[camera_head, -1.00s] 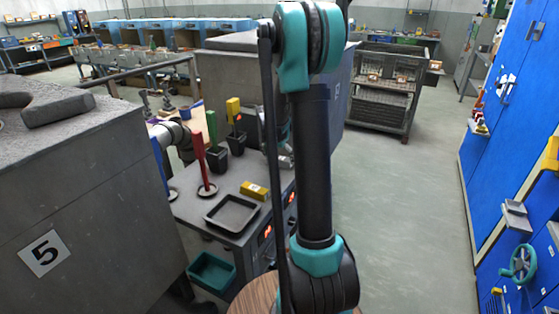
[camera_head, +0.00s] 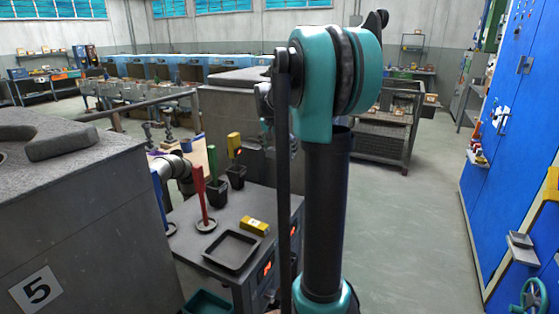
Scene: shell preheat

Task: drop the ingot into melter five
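Melter five is the grey block (camera_head: 85,225) at the left, with a white "5" plate (camera_head: 36,291) on its front. A thick dark slab or lid (camera_head: 70,140) lies on its top beside a curved rim. A yellow bar (camera_head: 254,226) with a small label lies on the grey bench beside a black tray (camera_head: 231,250); I cannot tell whether it is the ingot. My arm stands upright in the middle of the view. My gripper is not clearly visible, and whether it holds anything is hidden.
The grey bench (camera_head: 190,226) carries red (camera_head: 201,195), green (camera_head: 213,160) and yellow (camera_head: 233,144) upright handles. A teal bin (camera_head: 207,304) is below it. Blue cabinets (camera_head: 500,170) line the right. A wire cart (camera_head: 385,140) stands behind my arm. Open floor lies right of centre.

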